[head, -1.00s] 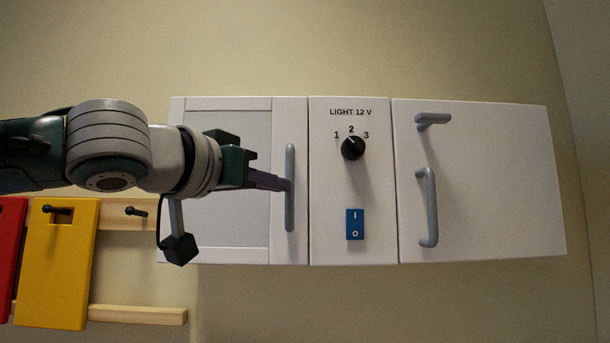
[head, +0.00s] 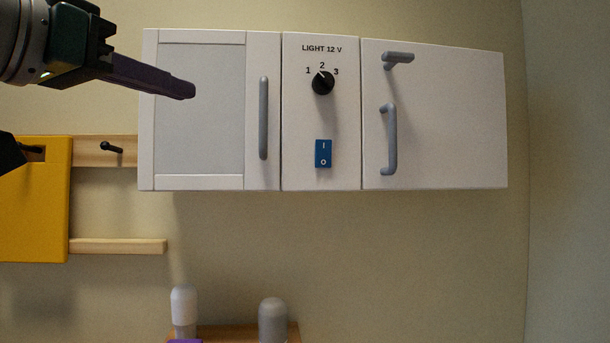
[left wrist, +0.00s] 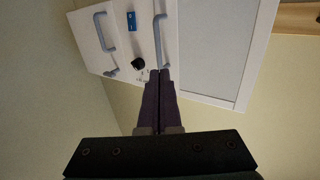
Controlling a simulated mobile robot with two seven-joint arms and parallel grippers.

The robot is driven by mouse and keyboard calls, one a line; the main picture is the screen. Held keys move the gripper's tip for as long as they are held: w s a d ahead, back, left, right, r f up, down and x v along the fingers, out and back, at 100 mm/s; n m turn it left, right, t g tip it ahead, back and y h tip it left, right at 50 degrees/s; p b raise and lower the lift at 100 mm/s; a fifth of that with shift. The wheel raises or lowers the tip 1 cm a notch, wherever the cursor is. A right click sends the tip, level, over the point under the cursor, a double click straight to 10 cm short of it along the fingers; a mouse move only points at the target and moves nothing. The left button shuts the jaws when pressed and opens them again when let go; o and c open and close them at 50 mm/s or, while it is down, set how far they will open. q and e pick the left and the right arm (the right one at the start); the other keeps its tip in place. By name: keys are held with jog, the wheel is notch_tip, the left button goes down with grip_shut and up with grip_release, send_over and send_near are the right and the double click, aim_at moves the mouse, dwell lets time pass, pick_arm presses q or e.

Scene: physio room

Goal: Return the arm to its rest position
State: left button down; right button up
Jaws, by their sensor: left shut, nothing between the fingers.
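My left gripper (head: 188,90) comes in from the upper left of the head view, in front of the cabinet's left glazed door (head: 200,110). Its fingers are together and empty. In the left wrist view the closed fingers (left wrist: 160,75) point toward the wall cabinet, with the left door's bar handle (left wrist: 160,40) just beyond their tips in the picture. In the head view the gripper is clear of that handle (head: 263,118), well to its left. The left door looks closed.
The middle panel has a black knob (head: 322,83) and a blue switch (head: 323,153). The right door (head: 450,120) is shut. A yellow board (head: 35,215) hangs on a wooden rail (head: 90,150). Below, two bottle-like things (head: 184,310) (head: 273,320) stand on a wooden surface (head: 225,333).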

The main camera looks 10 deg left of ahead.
pick_arm(q)
jog(key=s+d+f+m+g, duration=0.15)
jog(key=d+f, duration=0.35)
jog(key=f, duration=0.7)
jog(key=s+f+n+g+y, duration=0.1)
jog(key=s+f+g+y, duration=0.15)
jog(key=s+f, duration=0.55)
jog(key=s+f+n+g+y, duration=0.1)
jog(key=s+f+g, duration=0.3)
jog(key=f, duration=0.8)
jog(key=s+a+f+g+y, duration=0.1)
jog(key=s+a+f+g, duration=0.1)
jog(key=s+f+g, duration=0.3)
jog(key=s+a+f, duration=0.2)
jog(key=s+f, duration=0.1)
jog(key=s, duration=0.4)
notch_tip(320, 180, up, 13)
jog(key=p, duration=1.3)
jog(key=shift+s+n, duration=0.35)
jog(key=shift+n, duration=0.1)
jog(key=shift+d+y, duration=0.1)
jog(key=shift+y, duration=0.15)
